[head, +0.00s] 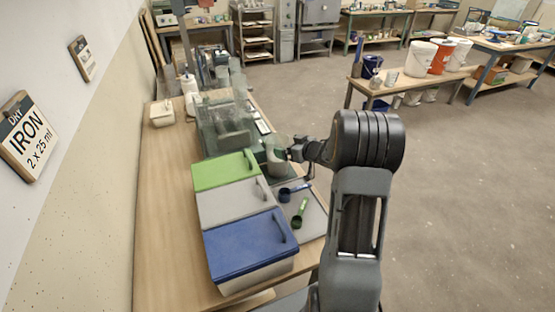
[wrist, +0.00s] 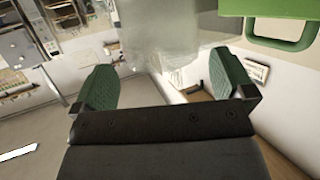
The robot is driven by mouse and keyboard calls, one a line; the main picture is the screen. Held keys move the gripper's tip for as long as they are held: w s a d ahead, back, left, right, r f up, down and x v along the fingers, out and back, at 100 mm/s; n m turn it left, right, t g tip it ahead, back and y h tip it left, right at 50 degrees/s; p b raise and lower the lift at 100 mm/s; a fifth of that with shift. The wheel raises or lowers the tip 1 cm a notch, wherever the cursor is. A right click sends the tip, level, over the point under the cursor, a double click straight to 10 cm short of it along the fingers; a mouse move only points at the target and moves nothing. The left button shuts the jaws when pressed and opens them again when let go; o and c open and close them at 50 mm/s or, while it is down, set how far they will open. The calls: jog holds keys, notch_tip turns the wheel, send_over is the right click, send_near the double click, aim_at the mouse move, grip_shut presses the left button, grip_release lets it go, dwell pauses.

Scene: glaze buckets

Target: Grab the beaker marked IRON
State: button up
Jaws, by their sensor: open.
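A clear beaker (head: 277,158) with pale contents stands beside the green-lidded bin in the head view. No IRON marking is readable on it. A translucent vessel, seemingly this beaker, shows blurred in the wrist view (wrist: 160,35), beyond and between the fingertips. My gripper (wrist: 162,82) is open, with its two green-padded fingers apart and nothing clearly held between them. In the head view my gripper (head: 291,153) is right beside the beaker, at its right. Contact cannot be told. A wall sign (head: 28,138) reads DRY IRON 2 x 25 ml.
Bins with green (head: 225,170), white (head: 235,202) and blue (head: 248,243) lids line the bench. A blue scoop (head: 286,194) and a green scoop (head: 299,215) lie on a grey tray. Clear glassy equipment (head: 225,125) stands behind. Open floor lies right.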

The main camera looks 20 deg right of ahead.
aim_at(271, 141)
jog(key=shift+x, duration=2.7)
jog(key=shift+c, duration=0.4)
jog(key=shift+r, duration=0.1)
jog(key=c, duration=1.3)
